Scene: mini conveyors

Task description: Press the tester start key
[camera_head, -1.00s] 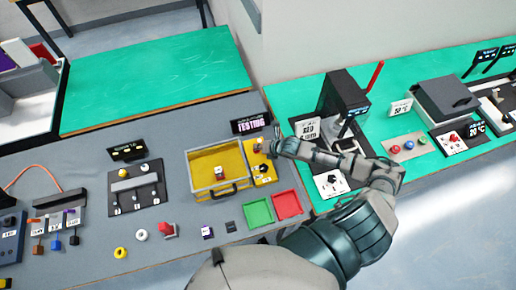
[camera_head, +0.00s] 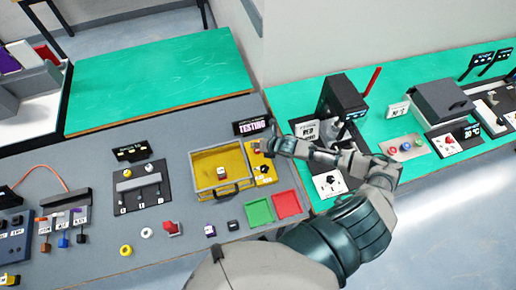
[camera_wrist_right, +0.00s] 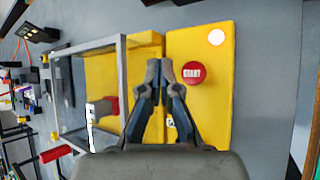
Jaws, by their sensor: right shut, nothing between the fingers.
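The tester is a yellow box with a clear framed cover (camera_head: 224,185) and a yellow panel (camera_head: 265,176) on its right side. In the right wrist view, the round red start key (camera_wrist_right: 193,73), marked START, sits on that yellow panel (camera_wrist_right: 210,115). My right gripper (camera_wrist_right: 160,66) is shut and empty, its fingertips just left of the key in that view. Whether they touch the panel or key I cannot tell. My left gripper is out of view.
A sign reading TESTING (camera_head: 252,127) stands behind the tester. A green tray (camera_head: 259,212) and a red tray (camera_head: 287,205) lie in front. A black device (camera_head: 342,100) stands to the right, near my forearm. A white round light (camera_wrist_right: 216,37) shows on the panel.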

